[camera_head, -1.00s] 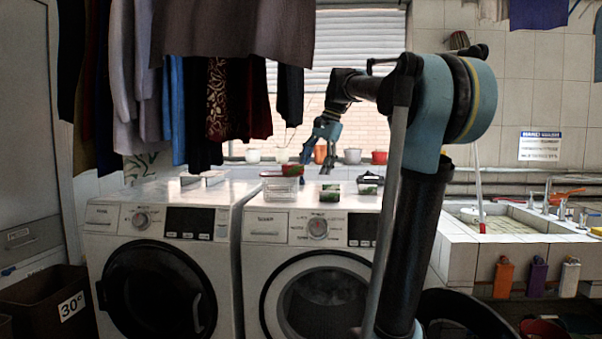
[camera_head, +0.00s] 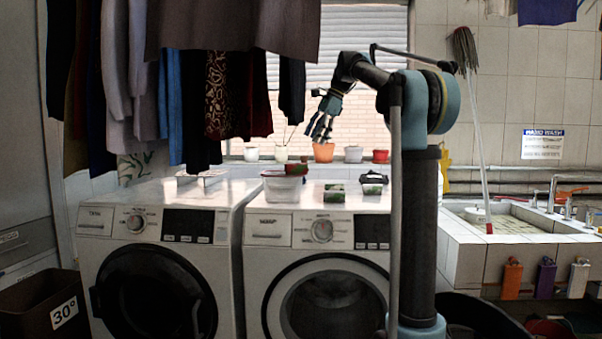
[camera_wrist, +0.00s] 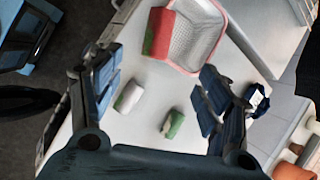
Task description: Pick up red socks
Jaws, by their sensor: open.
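A red roll with green on one side, seemingly the red socks (camera_wrist: 158,34), lies against the rim of a pale basket (camera_wrist: 207,45). In the head view the red roll (camera_head: 293,169) shows at the top of the basket (camera_head: 283,191), on the right washing machine. I cannot tell whether it rests inside or on the rim. My gripper (camera_head: 320,128) is raised above the machine, open and empty. In the wrist view its fingers (camera_wrist: 160,85) are spread wide. The red roll lies beyond them, towards the top of the picture.
A white roll (camera_wrist: 130,96) and a green-and-white roll (camera_wrist: 174,124) lie on the machine top. A dark item (camera_wrist: 257,100) lies right of the fingers. Clothes (camera_head: 230,95) hang above left. Flowerpots (camera_head: 323,152) line the sill behind.

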